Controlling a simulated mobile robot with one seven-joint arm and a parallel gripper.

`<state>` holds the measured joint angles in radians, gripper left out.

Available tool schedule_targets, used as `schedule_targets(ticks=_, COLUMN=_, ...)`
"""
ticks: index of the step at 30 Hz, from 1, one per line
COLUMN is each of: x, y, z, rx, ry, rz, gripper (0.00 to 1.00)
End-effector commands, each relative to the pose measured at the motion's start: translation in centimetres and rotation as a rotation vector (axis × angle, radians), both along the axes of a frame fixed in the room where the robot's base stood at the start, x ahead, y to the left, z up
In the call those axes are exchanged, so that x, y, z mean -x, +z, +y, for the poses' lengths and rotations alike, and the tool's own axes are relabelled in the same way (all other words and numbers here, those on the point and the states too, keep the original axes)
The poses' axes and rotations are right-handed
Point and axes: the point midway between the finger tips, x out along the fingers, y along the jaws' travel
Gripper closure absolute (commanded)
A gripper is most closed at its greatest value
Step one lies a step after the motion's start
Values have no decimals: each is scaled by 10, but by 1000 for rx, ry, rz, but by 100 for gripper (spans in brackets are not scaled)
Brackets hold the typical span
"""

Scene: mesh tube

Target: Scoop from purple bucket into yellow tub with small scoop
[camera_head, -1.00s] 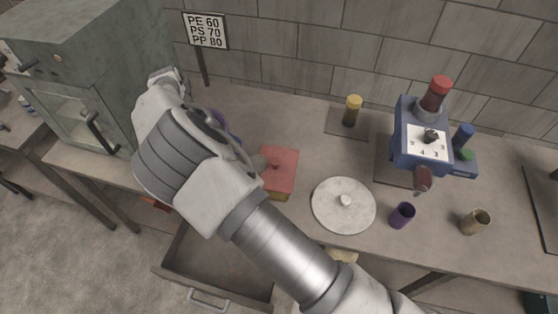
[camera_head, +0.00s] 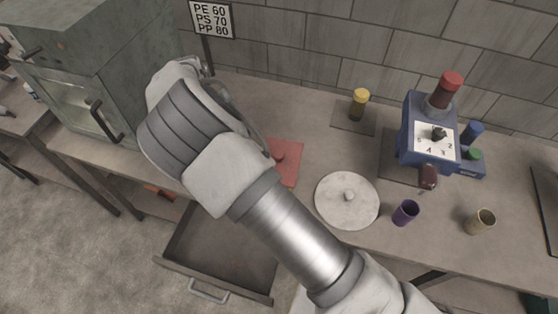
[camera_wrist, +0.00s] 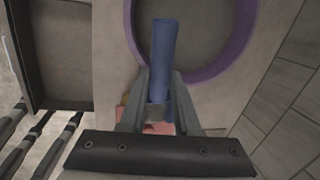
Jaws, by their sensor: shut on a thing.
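My gripper (camera_wrist: 160,88) is shut on a blue handle (camera_wrist: 163,45), likely the small scoop's. The handle's far end lies over a large round container with a purple rim (camera_wrist: 226,66), likely the purple bucket. The inside looks grey, and I cannot tell whether the scoop touches it. In the head view my arm hides the gripper, the scoop and this container. I see no clear yellow tub. A small yellowish patch (camera_wrist: 125,99) shows beside the left finger, too little to identify.
A red square piece with a knob (camera_head: 288,165) and a round pale lid (camera_head: 346,200) lie on the bench. A purple cup (camera_head: 405,212), a tan cup (camera_head: 480,221), a yellow-topped jar (camera_head: 359,104) and a blue machine (camera_head: 428,135) stand right. A drawer (camera_head: 215,255) hangs open below.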

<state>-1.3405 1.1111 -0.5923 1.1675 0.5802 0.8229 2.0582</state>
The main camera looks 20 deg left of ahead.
Motion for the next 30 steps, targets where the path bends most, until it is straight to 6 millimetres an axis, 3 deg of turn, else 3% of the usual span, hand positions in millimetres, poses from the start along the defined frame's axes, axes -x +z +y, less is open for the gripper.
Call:
schedule_targets(ticks=15, x=-16, y=-14, z=-51, rx=-291, ry=-10, rz=85, gripper=100)
schedule_targets(ticks=30, x=-17, y=-10, z=-61, rx=-346, ry=-4, rz=98, gripper=100)
